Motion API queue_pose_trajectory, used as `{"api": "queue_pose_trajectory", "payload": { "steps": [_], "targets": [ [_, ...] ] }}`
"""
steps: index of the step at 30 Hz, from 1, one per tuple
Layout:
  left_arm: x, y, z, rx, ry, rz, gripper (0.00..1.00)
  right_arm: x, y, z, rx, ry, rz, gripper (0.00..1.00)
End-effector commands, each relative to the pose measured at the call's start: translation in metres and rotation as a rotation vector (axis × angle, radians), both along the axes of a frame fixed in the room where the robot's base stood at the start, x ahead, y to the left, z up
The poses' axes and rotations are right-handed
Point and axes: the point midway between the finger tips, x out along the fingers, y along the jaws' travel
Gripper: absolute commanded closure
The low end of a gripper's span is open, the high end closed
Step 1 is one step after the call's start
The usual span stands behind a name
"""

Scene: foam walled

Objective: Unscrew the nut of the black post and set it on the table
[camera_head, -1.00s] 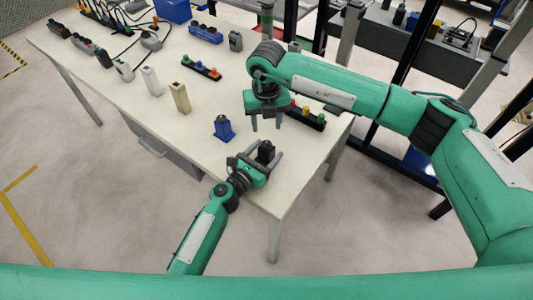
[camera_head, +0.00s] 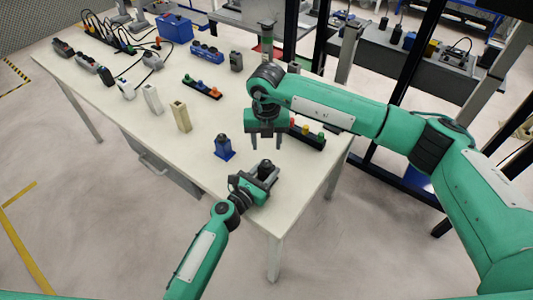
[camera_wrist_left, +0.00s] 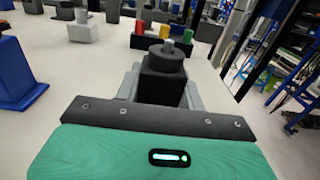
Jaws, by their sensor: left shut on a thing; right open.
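The black post (camera_wrist_left: 163,82) stands near the table's front edge, between the fingers of my left gripper (camera_head: 264,174). A dark round nut (camera_wrist_left: 166,57) sits on top of it, with a grey stud tip showing through the middle. In the head view the black post (camera_head: 266,168) is small and partly hidden by the fingers. My left gripper is shut on the post from the side. My right gripper (camera_head: 267,146) points down, open and empty, behind and above the black post, apart from it.
A blue post (camera_head: 223,149) with a dark top stands to the left on the white table (camera_head: 185,158). A beige post (camera_head: 181,117) and a white post (camera_head: 152,99) are farther left. A dark strip with coloured knobs (camera_head: 308,136) lies behind my right gripper. A blue box (camera_head: 174,28) is far back.

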Motion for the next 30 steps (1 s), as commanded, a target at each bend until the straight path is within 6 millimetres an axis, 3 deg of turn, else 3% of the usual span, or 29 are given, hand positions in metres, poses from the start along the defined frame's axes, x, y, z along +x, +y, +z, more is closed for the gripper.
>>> {"api": "queue_pose_trajectory", "payload": {
  "steps": [9,15,20,30],
  "targets": [
    [0.000,0.000,0.000,0.000,0.000,0.000,1.00,0.000,0.000,0.000,0.000,0.001,-0.432,0.53],
    [0.000,0.000,0.000,0.000,0.000,0.000,1.00,0.000,0.000,0.000,0.000,0.001,-0.612,0.53],
    [0.000,0.000,0.000,0.000,0.000,0.000,1.00,0.000,0.000,-0.005,-0.001,0.001,-0.661,0.53],
    [0.000,0.000,0.000,0.000,0.000,0.000,1.00,-0.001,0.000,-0.055,-0.001,0.002,-0.663,0.53]
  ]
}}
